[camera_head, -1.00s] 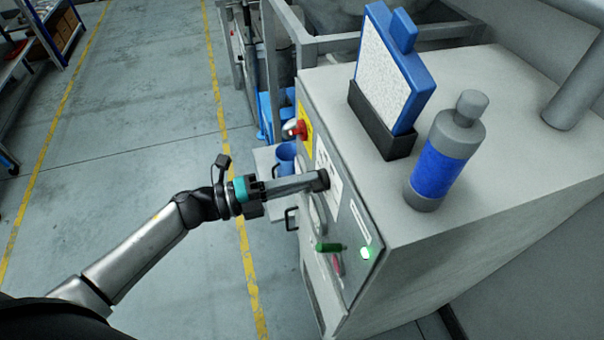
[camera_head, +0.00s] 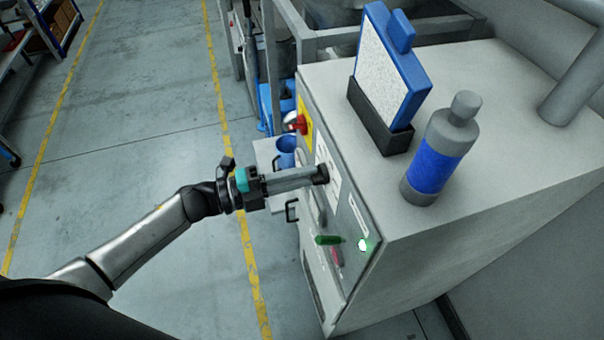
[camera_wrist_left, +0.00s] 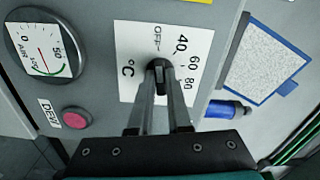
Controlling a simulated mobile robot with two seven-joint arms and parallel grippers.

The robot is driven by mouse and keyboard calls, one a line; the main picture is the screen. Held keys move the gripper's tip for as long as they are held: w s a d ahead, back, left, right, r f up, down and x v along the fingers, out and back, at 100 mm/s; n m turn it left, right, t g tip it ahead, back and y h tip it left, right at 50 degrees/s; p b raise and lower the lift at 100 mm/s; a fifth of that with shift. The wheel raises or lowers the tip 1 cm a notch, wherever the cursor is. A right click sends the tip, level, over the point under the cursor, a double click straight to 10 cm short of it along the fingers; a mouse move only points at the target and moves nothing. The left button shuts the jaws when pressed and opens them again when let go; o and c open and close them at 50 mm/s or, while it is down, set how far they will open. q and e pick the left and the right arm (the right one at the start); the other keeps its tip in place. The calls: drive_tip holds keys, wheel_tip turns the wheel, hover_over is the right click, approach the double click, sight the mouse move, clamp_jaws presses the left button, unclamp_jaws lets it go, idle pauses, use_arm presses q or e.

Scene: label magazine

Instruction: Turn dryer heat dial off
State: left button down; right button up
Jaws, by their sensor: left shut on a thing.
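The heat dial is a black knob (camera_wrist_left: 159,68) on a white scale plate (camera_wrist_left: 192,38) marked OFF, 40, 60, 80 and °C. In the left wrist view OFF is above the knob and the numbers run to its right. My left gripper (camera_wrist_left: 160,80) is shut on the knob, one finger on each side. Its pointer direction is hard to tell behind the fingers. In the head view my left gripper (camera_head: 312,178) reaches from the left to the dryer's front panel (camera_head: 352,250). My right gripper is not in view.
A round gauge (camera_wrist_left: 45,45) and pink button (camera_wrist_left: 75,118) are left of the dial in the wrist view. The left floor is open.

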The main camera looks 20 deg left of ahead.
use_arm(q)
drive_tip(key=c, duration=0.9)
unclamp_jaws()
drive_tip(key=shift+o, duration=0.2)
drive_tip(key=b+v, duration=0.3)
drive_tip(key=v, duration=1.2)
drive_tip(key=shift+s+a, duration=0.1)
